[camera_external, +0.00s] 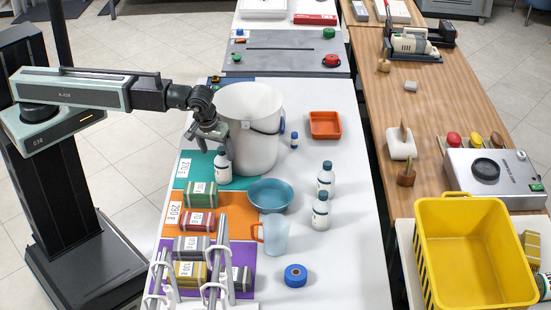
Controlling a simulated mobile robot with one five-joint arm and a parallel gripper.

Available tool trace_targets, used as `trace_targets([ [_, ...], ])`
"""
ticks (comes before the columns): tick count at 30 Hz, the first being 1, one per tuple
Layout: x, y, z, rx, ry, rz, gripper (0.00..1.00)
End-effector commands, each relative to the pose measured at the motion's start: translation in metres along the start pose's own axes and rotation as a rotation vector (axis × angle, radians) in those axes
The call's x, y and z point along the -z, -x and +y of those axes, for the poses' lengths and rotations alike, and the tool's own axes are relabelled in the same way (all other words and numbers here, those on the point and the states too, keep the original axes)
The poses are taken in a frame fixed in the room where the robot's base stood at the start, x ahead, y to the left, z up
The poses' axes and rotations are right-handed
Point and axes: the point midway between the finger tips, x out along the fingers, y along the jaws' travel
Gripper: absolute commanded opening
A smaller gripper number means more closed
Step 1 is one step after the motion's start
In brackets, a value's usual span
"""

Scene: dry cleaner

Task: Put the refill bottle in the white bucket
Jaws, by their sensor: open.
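The white bucket (262,108) stands upright on the left white table, its dark handle hanging at the right side. My gripper (214,142) is open, pointing down just left of the bucket. A white bottle with a dark cap (222,167) stands just below the gripper, close to the bucket's left side; I cannot tell whether the fingers touch it. Two similar white bottles with dark labels, a rear one (326,177) and a front one (320,213), stand upright right of the blue bowl. Which bottle is the refill bottle is not clear from this view.
A blue bowl (270,194), a clear jug (274,236), an orange tray (325,125) and a blue tape roll (295,275) share the table. Labelled packs (200,195) lie on coloured mats at left. A yellow basket (427,262) stands at right. The table's right front is clear.

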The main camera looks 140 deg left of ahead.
Motion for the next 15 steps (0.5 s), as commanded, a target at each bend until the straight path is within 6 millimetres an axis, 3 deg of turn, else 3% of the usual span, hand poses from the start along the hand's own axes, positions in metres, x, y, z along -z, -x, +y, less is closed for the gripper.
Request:
trace_targets([
  [1,-0.002,-0.013,0.000,0.000,0.001,0.001,0.77],
  [8,0.000,-0.020,0.002,0.000,0.001,0.002,0.77],
  [15,0.002,-0.061,0.008,0.000,0.000,0.002,0.77],
])
